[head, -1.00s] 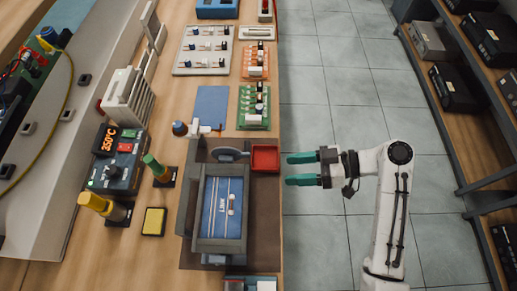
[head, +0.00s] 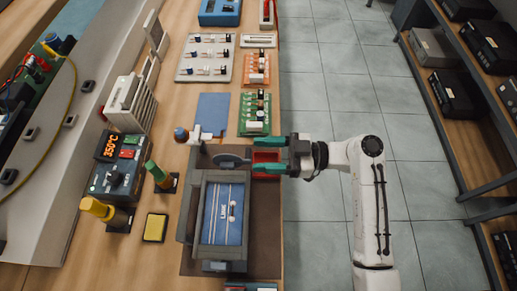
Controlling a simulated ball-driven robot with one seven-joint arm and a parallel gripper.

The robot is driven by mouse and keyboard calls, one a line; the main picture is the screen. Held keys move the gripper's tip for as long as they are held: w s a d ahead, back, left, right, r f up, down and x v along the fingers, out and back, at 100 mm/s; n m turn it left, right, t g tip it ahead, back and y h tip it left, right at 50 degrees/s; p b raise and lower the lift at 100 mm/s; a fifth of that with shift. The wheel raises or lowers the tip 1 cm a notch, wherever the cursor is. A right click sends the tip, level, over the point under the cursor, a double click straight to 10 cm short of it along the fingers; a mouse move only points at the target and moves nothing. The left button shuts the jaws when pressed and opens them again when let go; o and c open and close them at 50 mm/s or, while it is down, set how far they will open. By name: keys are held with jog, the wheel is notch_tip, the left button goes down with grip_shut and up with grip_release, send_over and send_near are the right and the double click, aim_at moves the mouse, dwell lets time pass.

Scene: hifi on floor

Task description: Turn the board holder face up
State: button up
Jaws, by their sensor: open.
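The board holder (head: 199,206) is a dark grey frame on the brown mat near the bench's right edge. It holds a blue board (head: 222,214) marked with white lines and small white parts, facing up towards the camera. A round grey disc (head: 230,160) stands at the holder's far end. My gripper (head: 268,156) has green fingers, spread apart and empty, pointing left. They are over or beside the small red tray (head: 265,157), partly covering it, near the disc. I cannot tell their height above the tray.
A green board (head: 255,114), an orange board (head: 256,70) and a blue pad (head: 212,112) lie beyond the holder. A soldering station (head: 117,175) and a yellow sponge (head: 155,227) are to the left. The floor (head: 310,90) right of the bench is clear up to the shelves.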

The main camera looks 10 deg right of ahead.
jog(key=shift+w+a, duration=0.2)
jog(key=shift+a, duration=0.65)
grip_shut()
